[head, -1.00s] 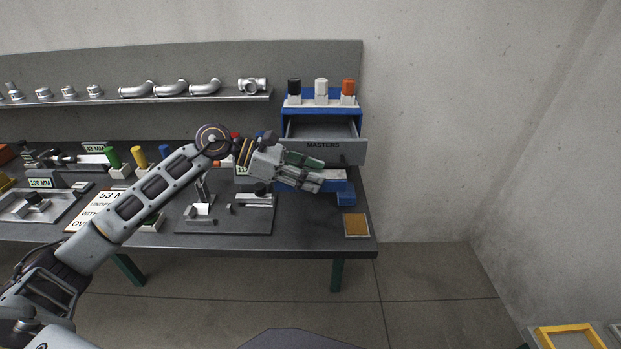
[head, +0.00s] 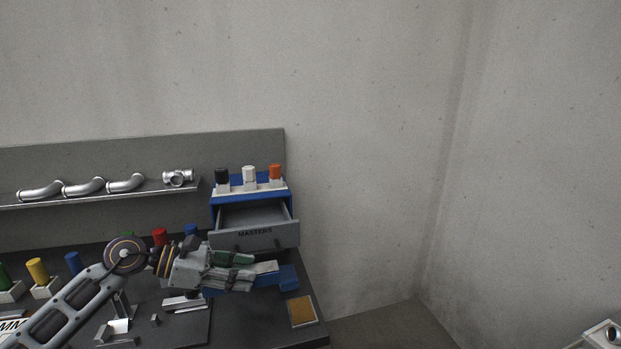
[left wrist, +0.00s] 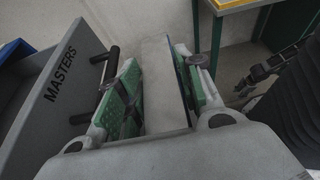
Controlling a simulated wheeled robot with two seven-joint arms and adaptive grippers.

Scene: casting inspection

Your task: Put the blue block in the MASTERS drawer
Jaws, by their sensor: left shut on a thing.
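My left gripper (head: 270,272) is in front of and just below the open MASTERS drawer (head: 255,237), outside it. In the left wrist view, its green-padded fingers (left wrist: 160,92) are shut on a pale grey, slab-like thing (left wrist: 160,75) with a dark blue strip along its right side. I cannot tell whether this is the blue block. The drawer front (left wrist: 62,85) and its dark handle (left wrist: 108,68) are just left of the fingers. In the head view, the visible part of the drawer's inside looks empty. A blue shape (head: 289,279) shows past the fingertips. My right gripper is not in view.
Black, white and orange knobbed pieces stand on the blue cabinet's top (head: 285,189). Coloured cylinders, including a blue one (head: 73,263), stand on the bench left of it. A brown pad (head: 302,311) lies at the bench's right end. A shelf (head: 100,192) holds metal pipe fittings.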

